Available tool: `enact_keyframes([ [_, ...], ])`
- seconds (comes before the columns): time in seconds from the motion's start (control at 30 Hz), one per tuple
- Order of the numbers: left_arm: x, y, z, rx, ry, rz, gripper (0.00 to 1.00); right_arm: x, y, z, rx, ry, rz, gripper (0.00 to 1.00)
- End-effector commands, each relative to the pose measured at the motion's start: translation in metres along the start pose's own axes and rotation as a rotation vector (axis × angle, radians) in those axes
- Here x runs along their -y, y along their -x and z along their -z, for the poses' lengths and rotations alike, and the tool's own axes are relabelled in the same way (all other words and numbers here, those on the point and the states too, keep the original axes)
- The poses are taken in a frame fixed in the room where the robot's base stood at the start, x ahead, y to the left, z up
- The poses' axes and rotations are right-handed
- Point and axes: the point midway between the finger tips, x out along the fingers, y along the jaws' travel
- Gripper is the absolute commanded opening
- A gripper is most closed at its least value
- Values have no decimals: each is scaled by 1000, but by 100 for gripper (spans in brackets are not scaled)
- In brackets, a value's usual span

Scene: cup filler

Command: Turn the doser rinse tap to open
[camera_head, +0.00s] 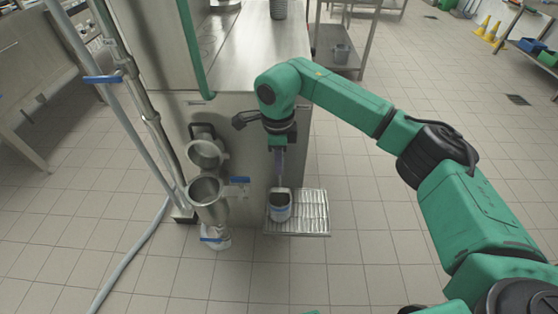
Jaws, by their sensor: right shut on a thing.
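My right gripper (279,149), right of the doser and apart from the levers, is shut on a thin upright handle (280,172). The handle runs down to a small grey can with a blue band (280,211), which is over a ribbed metal tray (312,212). My left gripper is out of view.
The steel machine cabinet (243,125) stands behind my right gripper, and a dark knob (243,120) juts out beside it. A grey hose (135,254) runs across the floor at the left. The tiled floor (360,255) right of the tray is clear.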

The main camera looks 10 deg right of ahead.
Motion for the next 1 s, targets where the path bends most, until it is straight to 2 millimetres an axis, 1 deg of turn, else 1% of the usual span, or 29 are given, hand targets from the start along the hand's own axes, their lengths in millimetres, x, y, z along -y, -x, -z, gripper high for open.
enact_keyframes([
  [0.03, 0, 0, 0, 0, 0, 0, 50, 0, 0, 0, -1, 0, 1, 0],
  [0.07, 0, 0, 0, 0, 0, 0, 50, 0, 0, 0, -1, 0, 1, 26],
  [0.1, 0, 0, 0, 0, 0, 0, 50, 0, 0, 0, -1, 0, 1, 42],
  [0.13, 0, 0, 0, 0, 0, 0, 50, 0, 0, 0, -1, 0, 1, 45],
  [0.4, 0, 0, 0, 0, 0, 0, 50, 0, 0, 0, 0, 0, 0, 45],
  [0.47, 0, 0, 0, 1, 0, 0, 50, 0, 2, 0, 1, 0, 1, 45],
  [0.53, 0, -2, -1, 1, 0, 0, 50, 1, 10, 0, 2, 0, 3, 45],
  [0.57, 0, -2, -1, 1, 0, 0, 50, 1, 15, 0, 2, 0, 4, 45],
  [0.67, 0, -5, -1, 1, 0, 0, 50, 1, 39, -1, 2, 0, 5, 45],
  [0.8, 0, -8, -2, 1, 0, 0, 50, 1, 83, -1, 2, -1, 6, 45],
  [0.9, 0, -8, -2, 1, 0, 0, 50, 1, 111, -1, 1, -1, 5, 45],
  [1.0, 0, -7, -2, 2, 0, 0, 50, 0, 132, -1, 1, 0, 3, 45],
])
